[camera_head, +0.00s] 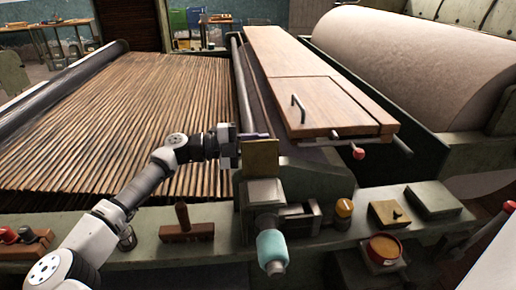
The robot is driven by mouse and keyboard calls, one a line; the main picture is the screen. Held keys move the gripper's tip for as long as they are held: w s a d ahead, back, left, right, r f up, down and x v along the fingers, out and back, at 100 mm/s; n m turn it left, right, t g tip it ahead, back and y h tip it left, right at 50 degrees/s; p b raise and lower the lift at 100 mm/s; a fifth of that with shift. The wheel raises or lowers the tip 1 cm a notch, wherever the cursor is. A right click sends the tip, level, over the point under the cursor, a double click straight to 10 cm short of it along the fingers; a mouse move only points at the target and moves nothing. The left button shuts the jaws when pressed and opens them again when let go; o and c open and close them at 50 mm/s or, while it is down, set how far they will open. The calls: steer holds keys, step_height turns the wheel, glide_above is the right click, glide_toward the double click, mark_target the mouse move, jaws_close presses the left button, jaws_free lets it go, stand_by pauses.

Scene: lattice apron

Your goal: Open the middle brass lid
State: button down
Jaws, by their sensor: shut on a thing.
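A brass lid (261,160) stands near upright on a grey metal housing (264,192) at the front centre of the machine. My gripper (252,137) reaches in from the left and is shut on the lid's upper left edge. Its fingertips are small and partly hidden in this view. Farther right, a square brass plate (389,212) lies flat on a green block. A round red-rimmed pot (384,249) with a brass-coloured top sits below it. I cannot tell whether these are also lids.
A teal-handled knob (271,250) juts forward below the housing. A wooden block with an upright handle (186,230) is to the left. Wooden planks (320,98) with a dark handle lie behind on the right. A slatted bed (120,120) fills the left.

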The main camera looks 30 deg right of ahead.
steer(key=shift+s+a+r+m+b, duration=0.25)
steer(key=shift+s+m+b, duration=0.25)
steer(key=shift+m, duration=0.4)
steer(key=c, duration=1.3)
jaws_free()
steer(key=shift+r, duration=0.1)
steer(key=b+v, duration=0.2)
steer(key=v, duration=1.1)
steer(key=shift+w+a, duration=0.25)
steer(key=shift+a, duration=0.1)
